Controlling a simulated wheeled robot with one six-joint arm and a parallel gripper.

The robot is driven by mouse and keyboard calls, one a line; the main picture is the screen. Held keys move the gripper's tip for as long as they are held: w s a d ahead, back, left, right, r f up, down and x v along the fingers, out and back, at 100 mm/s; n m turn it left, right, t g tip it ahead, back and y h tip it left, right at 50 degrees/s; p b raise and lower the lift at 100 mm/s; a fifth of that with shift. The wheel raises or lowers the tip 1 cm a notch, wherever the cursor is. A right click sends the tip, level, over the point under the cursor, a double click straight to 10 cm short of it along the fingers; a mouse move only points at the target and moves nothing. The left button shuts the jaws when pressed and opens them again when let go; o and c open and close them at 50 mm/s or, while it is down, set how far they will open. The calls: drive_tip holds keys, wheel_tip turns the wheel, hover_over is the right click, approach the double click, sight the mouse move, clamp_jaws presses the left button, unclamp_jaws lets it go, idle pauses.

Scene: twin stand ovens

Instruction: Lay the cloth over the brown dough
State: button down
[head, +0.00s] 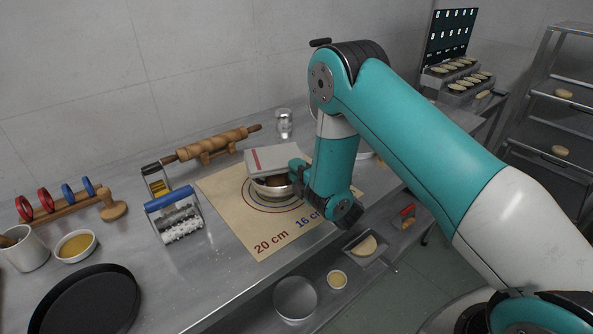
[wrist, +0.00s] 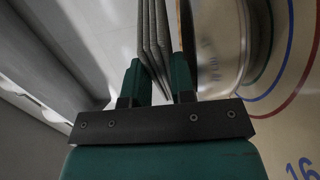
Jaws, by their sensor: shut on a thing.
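The folded cloth (head: 275,160) is light grey with a red stripe and lies level above the metal bowl (head: 270,190). In the wrist view the cloth (wrist: 154,40) shows as several stacked grey layers between the fingers. My gripper (head: 299,170) is at the bowl's right side and is shut on the cloth's edge; its fingers show in the wrist view (wrist: 157,80). The brown dough (head: 277,181) shows a little in the bowl under the cloth; most of it is hidden. The bowl's metal wall (wrist: 222,45) is right beside the fingers in the wrist view.
The bowl stands on a tan mat (head: 225,200) with printed rings. A rolling pin (head: 215,145) on a rest is behind it, and a blue-handled roller (head: 175,212) is to the left. A glass jar (head: 284,123) stands at the back. A dark round pan (head: 88,300) is front left.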

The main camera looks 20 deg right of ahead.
drive_tip(key=shift+f, duration=0.1)
idle(0.3)
drive_tip(key=c, duration=0.9)
unclamp_jaws()
drive_tip(key=shift+s, duration=0.1)
